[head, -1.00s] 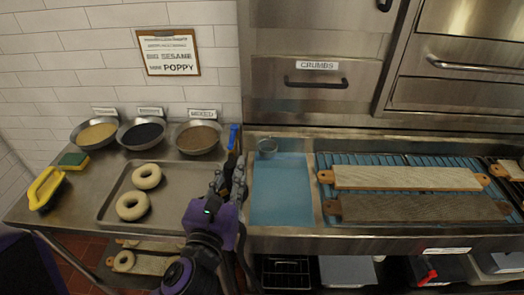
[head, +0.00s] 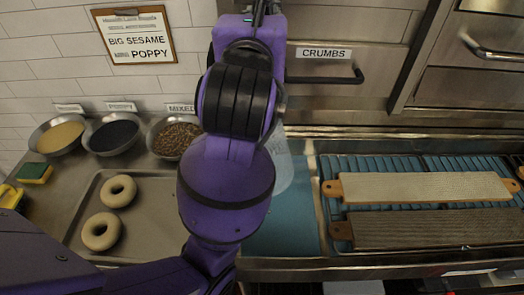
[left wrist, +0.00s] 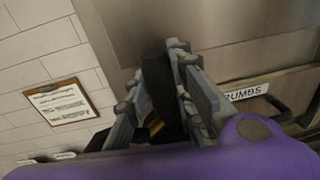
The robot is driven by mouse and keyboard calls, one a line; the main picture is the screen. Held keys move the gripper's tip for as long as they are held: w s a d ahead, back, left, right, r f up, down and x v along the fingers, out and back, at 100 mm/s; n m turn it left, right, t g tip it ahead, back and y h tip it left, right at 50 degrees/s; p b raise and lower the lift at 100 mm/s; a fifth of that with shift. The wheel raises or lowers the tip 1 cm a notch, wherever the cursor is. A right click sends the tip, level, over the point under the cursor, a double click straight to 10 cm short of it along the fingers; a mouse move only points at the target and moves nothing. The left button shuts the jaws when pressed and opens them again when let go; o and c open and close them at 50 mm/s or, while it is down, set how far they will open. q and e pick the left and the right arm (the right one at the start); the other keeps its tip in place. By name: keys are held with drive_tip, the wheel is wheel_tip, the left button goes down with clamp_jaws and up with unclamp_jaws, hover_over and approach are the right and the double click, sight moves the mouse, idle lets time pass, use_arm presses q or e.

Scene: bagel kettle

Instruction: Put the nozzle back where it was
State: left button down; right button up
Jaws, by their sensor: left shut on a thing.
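My left gripper (left wrist: 165,90) is raised in front of the steel drawers. In the left wrist view its fingers are closed around a dark, upright thing, the nozzle (left wrist: 160,85), of which only a dark part shows between them. In the head view my purple arm stands in front of the counter and covers most of the gripper and the nozzle; dark parts show at the top edge. The place where the nozzle was is hidden or cannot be made out. My right gripper is not in view.
A tray (head: 72,235) with two bagels lies at left, below several topping bowls (head: 112,136). A blue basin (head: 285,232) lies behind my arm, with a pale, unclear shape (head: 284,165) above it. Two long boards (head: 425,187) lie on a rack at right. A drawer handle (head: 325,77) juts out.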

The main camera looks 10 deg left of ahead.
use_arm(q)
drive_tip(key=shift+s, duration=0.15)
wheel_tip(320, 180, down, 28)
drive_tip(key=b, duration=0.4)
drive_tip(key=shift+r+b, duration=0.25)
drive_tip(key=shift+b, duration=0.05)
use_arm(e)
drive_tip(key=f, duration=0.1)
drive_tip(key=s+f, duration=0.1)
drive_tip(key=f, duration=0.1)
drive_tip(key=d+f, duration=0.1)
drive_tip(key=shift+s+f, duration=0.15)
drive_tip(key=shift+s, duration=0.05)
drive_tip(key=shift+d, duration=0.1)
